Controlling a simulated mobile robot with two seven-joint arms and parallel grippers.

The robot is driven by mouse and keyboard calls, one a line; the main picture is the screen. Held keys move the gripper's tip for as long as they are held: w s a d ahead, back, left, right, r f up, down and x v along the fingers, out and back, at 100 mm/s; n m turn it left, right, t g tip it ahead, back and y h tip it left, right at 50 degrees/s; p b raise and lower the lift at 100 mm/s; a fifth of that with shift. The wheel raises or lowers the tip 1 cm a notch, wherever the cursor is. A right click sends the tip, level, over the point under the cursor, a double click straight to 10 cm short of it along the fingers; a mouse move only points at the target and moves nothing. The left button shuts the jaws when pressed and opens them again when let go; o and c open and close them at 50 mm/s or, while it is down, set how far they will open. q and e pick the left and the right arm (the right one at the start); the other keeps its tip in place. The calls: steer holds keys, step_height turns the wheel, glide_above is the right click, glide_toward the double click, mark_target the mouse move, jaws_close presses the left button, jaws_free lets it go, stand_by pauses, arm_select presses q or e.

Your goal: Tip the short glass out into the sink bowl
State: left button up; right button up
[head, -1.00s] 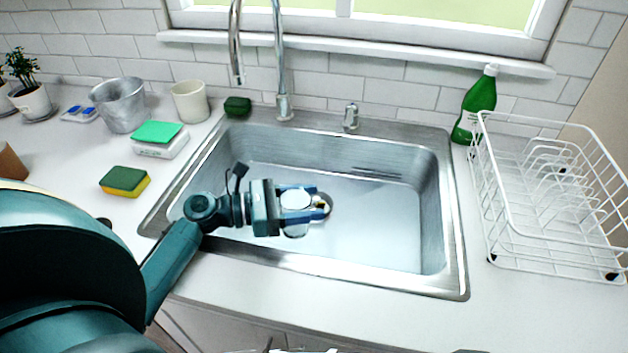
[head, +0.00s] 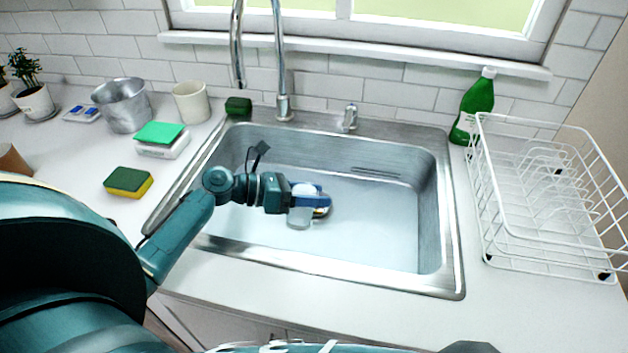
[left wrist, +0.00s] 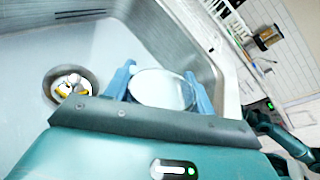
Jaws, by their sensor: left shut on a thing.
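My left gripper (head: 312,198) is over the sink bowl (head: 380,225), shut on the short glass (head: 302,219). The glass is clear and partly hidden behind the fingers in the head view. It looks tilted over, near the drain (head: 322,212). In the left wrist view the round glass (left wrist: 160,90) sits between the two blue fingers of the gripper (left wrist: 160,80). Small yellow and white bits lie in the drain (left wrist: 70,84) beside it. I cannot tell whether anything is left in the glass. My right gripper is not in view.
The faucet (head: 282,60) rises behind the bowl. A white dish rack (head: 545,200) and green bottle (head: 476,105) stand right. A sponge (head: 128,182), a green-topped white block (head: 162,138), a metal bucket (head: 122,104) and a cup (head: 191,102) stand left. The bowl's right side is clear.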

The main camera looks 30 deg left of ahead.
arm_select(q)
steer(key=shift+w+a+r+n+g, duration=0.1)
steer(key=shift+w+r+n+g, duration=0.1)
steer(key=shift+w+n, duration=0.15)
steer(key=shift+w+a+r+n+g, duration=0.1)
steer(key=shift+w+n+g, duration=0.1)
steer(key=shift+w+n, duration=0.1)
steer(key=shift+w+g, duration=0.1)
steer(key=shift+g, duration=0.2)
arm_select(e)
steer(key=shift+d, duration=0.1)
arm_select(q)
steer(key=shift+w+n, duration=0.1)
steer(key=shift+n, duration=0.25)
steer(key=shift+r+n+g, duration=0.15)
steer(key=shift+n+g, duration=0.15)
steer(key=shift+g, duration=0.1)
steer(key=shift+r+n+b, duration=0.1)
steer(key=shift+n+b, duration=0.2)
steer(key=r+p, duration=0.1)
steer(key=p, duration=0.2)
steer(key=shift+w+g+y, duration=0.1)
steer(key=shift+g+y, duration=0.2)
steer(key=shift+g, duration=0.1)
steer(key=shift+f+n, duration=0.3)
steer(key=shift+f, duration=0.15)
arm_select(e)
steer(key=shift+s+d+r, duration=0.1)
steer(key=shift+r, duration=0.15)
